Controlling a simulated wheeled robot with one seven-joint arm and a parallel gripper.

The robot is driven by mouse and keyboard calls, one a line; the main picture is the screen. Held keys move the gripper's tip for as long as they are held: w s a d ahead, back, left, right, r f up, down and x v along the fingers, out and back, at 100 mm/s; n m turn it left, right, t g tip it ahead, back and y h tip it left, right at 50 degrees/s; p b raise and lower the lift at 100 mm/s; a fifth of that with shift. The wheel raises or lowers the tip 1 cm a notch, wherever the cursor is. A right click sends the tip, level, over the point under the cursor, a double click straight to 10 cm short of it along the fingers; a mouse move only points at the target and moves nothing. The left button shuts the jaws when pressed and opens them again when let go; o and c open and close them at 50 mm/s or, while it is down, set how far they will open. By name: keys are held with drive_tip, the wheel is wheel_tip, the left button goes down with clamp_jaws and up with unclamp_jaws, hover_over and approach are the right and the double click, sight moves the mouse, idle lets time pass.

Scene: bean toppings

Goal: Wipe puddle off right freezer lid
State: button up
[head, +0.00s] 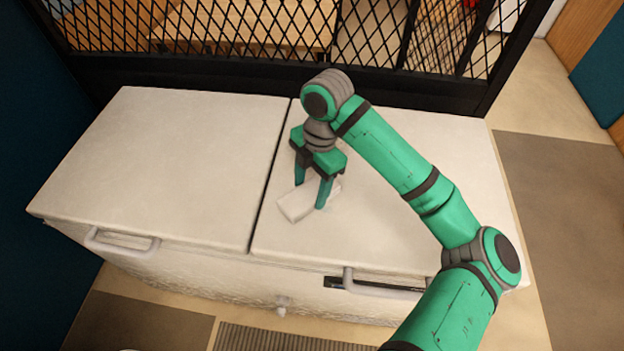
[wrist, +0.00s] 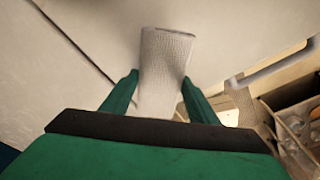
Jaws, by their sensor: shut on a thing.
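The white chest freezer has two lids side by side. The right freezer lid (head: 400,230) is pale and flat, and my arm reaches over it. My gripper (head: 312,196) points down at the left part of this lid, near the seam. It is shut on a white cloth-like block (head: 297,206), which lies at the lid's surface; I cannot tell if it touches. The wrist view shows the textured block (wrist: 165,65) between both fingers. I cannot make out a puddle; the block and my arm hide part of the lid.
The left freezer lid (head: 170,160) is clear. Handles stand out at the front, one on the left (head: 122,243) and one on the right (head: 380,286). A black mesh partition (head: 270,40) rises behind the freezer. A crate (wrist: 290,120) shows at the wrist view's right.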

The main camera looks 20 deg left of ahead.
wheel_tip(320, 180, down, 6)
drive_tip(key=shift+r, duration=0.15)
drive_tip(key=shift+w+d+f, duration=0.1)
drive_tip(key=shift+d+f, duration=0.2)
drive_tip(key=shift+d, duration=0.4)
drive_tip(key=shift+c, duration=0.4)
drive_tip(key=shift+w+d, duration=0.2)
drive_tip(key=shift+d, duration=0.35)
drive_tip(key=shift+w+d, duration=0.15)
drive_tip(key=shift+d, duration=0.4)
drive_tip(key=shift+w+d, duration=0.15)
drive_tip(key=shift+d, duration=0.25)
drive_tip(key=shift+s+a, duration=0.2)
drive_tip(key=shift+a, duration=0.75)
drive_tip(key=shift+s+a, duration=0.25)
drive_tip(key=shift+a, duration=0.4)
drive_tip(key=shift+s+a, duration=0.2)
drive_tip(key=shift+a, duration=0.45)
drive_tip(key=shift+r, duration=4.1)
